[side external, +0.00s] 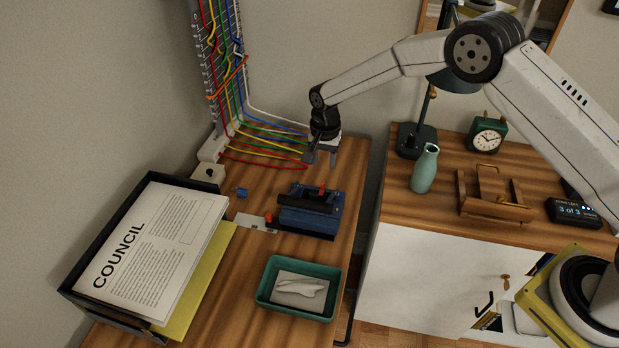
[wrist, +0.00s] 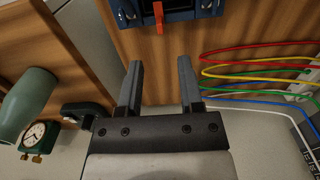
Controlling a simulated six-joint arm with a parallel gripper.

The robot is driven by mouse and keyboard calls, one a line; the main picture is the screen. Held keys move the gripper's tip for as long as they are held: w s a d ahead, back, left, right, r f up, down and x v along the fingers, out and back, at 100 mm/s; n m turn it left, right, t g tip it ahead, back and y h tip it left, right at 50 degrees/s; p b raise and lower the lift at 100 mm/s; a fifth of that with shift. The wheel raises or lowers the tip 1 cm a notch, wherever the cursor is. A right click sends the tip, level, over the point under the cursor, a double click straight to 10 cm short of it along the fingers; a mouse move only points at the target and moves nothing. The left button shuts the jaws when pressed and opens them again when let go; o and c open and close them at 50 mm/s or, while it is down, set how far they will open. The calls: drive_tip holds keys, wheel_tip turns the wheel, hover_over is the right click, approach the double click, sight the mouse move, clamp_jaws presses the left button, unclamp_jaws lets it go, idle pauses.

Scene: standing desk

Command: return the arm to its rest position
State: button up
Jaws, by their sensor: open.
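My gripper (side external: 322,157) is above the back end of the wooden desk (side external: 215,297), beside the ends of the coloured cables. In the wrist view my gripper (wrist: 160,85) has its two fingers well apart with only bare wood and wall between them. It is open and holds nothing. My arm reaches in from the right and bends down to the gripper.
Coloured cables (side external: 264,145) run down the wall onto the desk, close to my gripper. A blue device (side external: 310,212), green tray (side external: 265,291) and black paper tray (side external: 120,207) are on the desk. A green vase (side external: 424,170), clock (side external: 486,137) and lamp (side external: 417,141) stand on the right cabinet.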

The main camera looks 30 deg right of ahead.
drive_tip(key=shift+d+r, duration=0.1)
drive_tip(key=shift+r, duration=0.05)
drive_tip(key=s+d+r+n+t, duration=0.1)
drive_tip(key=s+d+r+n, duration=0.45)
drive_tip(key=s+r, duration=0.5)
drive_tip(key=s+d+r+n, duration=0.1)
drive_tip(key=s+d+n, duration=0.1)
drive_tip(key=s, duration=0.6)
drive_tip(key=s+d+r+n+t, duration=0.1)
drive_tip(key=s+d, duration=0.2)
drive_tip(key=s, duration=0.6)
drive_tip(key=shift+s+n+t, duration=0.15)
drive_tip(key=shift+n+t, duration=0.15)
drive_tip(key=shift+n, duration=0.05)
